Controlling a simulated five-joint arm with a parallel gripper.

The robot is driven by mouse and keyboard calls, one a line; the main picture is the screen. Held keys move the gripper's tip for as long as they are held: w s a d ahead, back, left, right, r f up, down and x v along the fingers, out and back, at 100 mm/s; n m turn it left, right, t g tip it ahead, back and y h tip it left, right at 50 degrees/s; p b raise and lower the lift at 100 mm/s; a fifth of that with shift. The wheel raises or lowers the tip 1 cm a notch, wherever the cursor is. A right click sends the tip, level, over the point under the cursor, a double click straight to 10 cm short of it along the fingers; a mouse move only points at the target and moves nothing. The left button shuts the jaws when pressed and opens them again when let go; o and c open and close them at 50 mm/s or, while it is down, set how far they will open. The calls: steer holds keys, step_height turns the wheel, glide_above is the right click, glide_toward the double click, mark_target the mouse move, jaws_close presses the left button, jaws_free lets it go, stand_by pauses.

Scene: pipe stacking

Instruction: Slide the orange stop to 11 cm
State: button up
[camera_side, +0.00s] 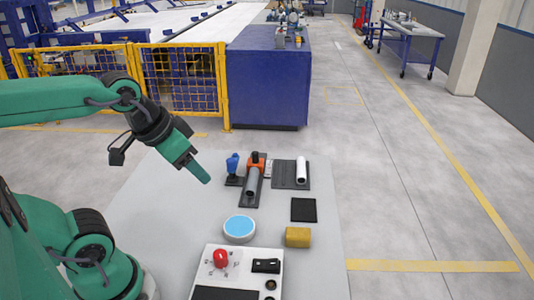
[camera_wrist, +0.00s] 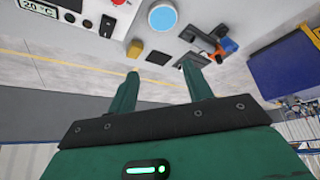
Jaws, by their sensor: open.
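The orange stop (camera_side: 257,166) with a black knob sits on a dark track at the back of the table in the side view. The stop is partly seen in the wrist view (camera_wrist: 230,46), beyond the right finger. No scale marks are readable. My gripper (camera_side: 204,177) is above the table, left of the stop and apart from it. In the wrist view its two fingers (camera_wrist: 165,66) are spread, with nothing between them.
A blue object (camera_side: 232,163) stands just left of the stop. The table's left side looks clear.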

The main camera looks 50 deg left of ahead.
steer(key=shift+c, duration=0.8)
steer(key=w, duration=0.1)
steer(key=n+g, duration=0.2)
steer(key=g, duration=0.4)
glide_above(255, 152)
steer(key=f, duration=1.2)
steer(key=shift+s+d, duration=0.15)
steer(key=shift+d, duration=0.15)
steer(key=shift+a+f, duration=0.2)
steer(key=shift+f, duration=0.05)
steer(key=shift+f, duration=0.15)
steer(key=shift+f, duration=3.75)
